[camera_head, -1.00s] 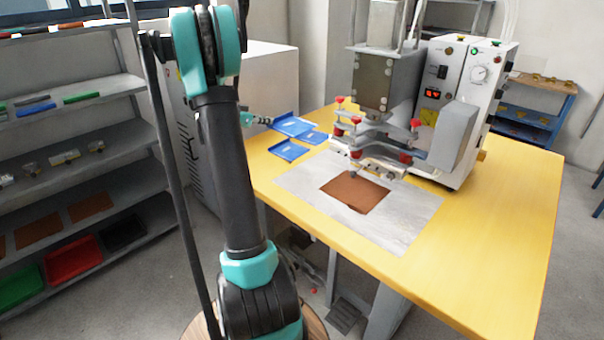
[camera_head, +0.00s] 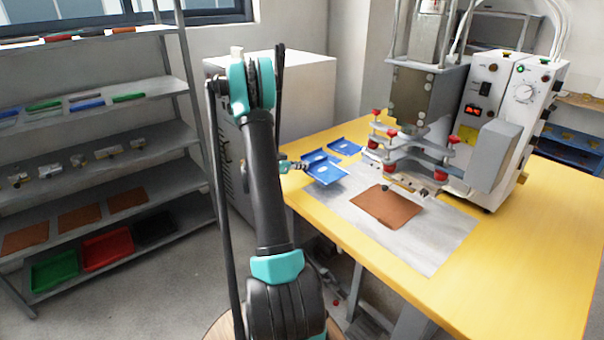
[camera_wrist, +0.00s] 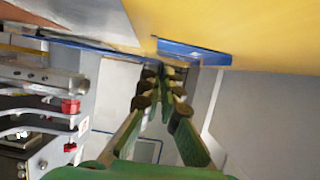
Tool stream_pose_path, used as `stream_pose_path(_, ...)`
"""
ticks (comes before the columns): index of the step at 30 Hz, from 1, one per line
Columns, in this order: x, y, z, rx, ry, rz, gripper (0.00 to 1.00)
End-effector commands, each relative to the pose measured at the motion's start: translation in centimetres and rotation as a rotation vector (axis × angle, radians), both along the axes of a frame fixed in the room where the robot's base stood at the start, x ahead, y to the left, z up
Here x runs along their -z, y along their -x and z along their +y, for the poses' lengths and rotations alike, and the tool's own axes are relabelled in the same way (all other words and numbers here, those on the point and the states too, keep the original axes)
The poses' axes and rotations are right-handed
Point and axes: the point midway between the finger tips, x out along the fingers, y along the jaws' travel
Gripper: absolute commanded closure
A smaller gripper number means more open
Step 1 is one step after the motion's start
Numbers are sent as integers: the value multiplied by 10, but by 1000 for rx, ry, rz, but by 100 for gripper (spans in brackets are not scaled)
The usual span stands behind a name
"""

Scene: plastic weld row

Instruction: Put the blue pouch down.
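The blue pouch (camera_head: 327,175) is a flat blue piece with a pale mark, at the near left of the table in the head view. My gripper (camera_head: 298,166) is at its left edge and appears shut on it. I cannot tell whether the pouch touches the table or hangs slightly above it. Two more blue pouches, a middle one (camera_head: 314,157) and a far one (camera_head: 345,147), lie just behind it. In the wrist view my green fingers (camera_wrist: 163,72) come close together at the tips, beside blue edges (camera_wrist: 195,52); which pouch these belong to is unclear.
The yellow table (camera_head: 545,250) bears a grey mat (camera_head: 440,245) with a brown sheet (camera_head: 388,207). The welding machine (camera_head: 500,120) stands at the back right, its clamps (camera_head: 415,160) right of the pouches. A shelf rack (camera_head: 110,175) stands at the left. The table's front is clear.

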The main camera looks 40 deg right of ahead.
Motion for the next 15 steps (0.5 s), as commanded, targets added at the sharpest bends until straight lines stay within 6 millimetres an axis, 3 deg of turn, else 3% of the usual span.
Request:
stream_pose_path(7,30,-1,0,0,0,0,100)
stream_pose_path(15,32,0,0,0,0,0,100)
